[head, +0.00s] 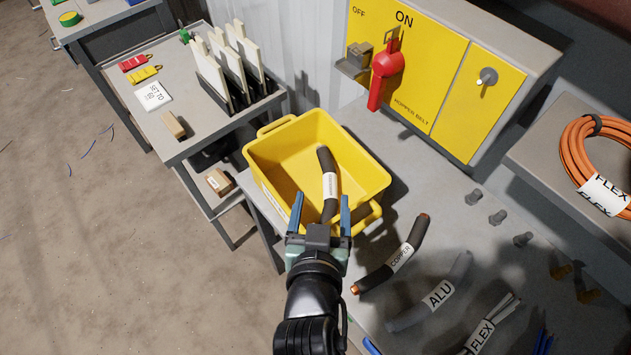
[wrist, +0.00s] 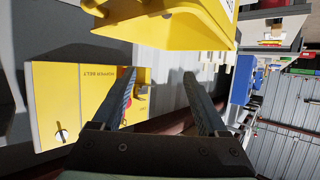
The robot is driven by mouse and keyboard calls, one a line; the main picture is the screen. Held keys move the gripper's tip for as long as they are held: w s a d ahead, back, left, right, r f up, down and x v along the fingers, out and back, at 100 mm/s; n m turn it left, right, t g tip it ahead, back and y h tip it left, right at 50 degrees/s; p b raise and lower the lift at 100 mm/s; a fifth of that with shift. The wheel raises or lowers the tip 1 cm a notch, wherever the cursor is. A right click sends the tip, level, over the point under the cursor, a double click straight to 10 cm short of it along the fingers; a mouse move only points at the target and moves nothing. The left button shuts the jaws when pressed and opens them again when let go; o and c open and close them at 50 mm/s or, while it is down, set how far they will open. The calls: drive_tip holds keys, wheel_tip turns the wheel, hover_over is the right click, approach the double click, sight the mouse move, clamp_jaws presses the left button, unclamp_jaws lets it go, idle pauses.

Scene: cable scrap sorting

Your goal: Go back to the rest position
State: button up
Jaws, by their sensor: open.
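My gripper (head: 321,212) is open, with its two blue fingers apart at the near side of the yellow bin in the head view. In the wrist view the fingers (wrist: 158,75) are spread with nothing held between them. A dark cable piece (head: 325,160) with a white label lies in the yellow bin (head: 275,150); its lower end is close to the fingers in the picture. Part of the bin (wrist: 165,25) also shows at the top of the wrist view. A copper-labelled cable (head: 411,232), an ALU cable (head: 462,268) and a FLEX cable (head: 500,310) lie on the grey bench.
A yellow hopper-belt panel (head: 440,65) with a red lever (head: 386,68) stands behind the bench. An orange cable coil (head: 570,150) lies on a shelf at right. A side table (head: 145,115) at left holds upright white boards (head: 208,70), tags and a small block. Open floor lies left.

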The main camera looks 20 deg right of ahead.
idle(0.3)
drive_tip(key=w+a+r+n+t, duration=0.1)
drive_tip(key=w+r+t, duration=0.15)
drive_tip(key=r, duration=0.65)
drive_tip(key=w+a+r+t+y, duration=0.1)
drive_tip(key=w+a+r+t, duration=0.15)
drive_tip(key=r, duration=0.65)
drive_tip(key=w+a+r+n+t, duration=0.15)
drive_tip(key=w+r, duration=0.25)
drive_tip(key=r, duration=0.4)
drive_tip(key=s+a+r+t+y, duration=0.1)
drive_tip(key=s+a+r+t, duration=0.1)
drive_tip(key=r, duration=0.7)
drive_tip(key=s+a+r+n+t+y, duration=0.1)
drive_tip(key=s+a+r+t+y, duration=0.1)
drive_tip(key=r, duration=0.7)
drive_tip(key=s+a+r+n+t+y, duration=0.1)
drive_tip(key=s+r+t, duration=0.3)
drive_tip(key=r, duration=0.5)
drive_tip(key=shift+s+a+y, duration=0.4)
drive_tip(key=shift+s+a, duration=0.2)
drive_tip(key=shift+s, duration=0.05)
drive_tip(key=shift+n+t, duration=0.25)
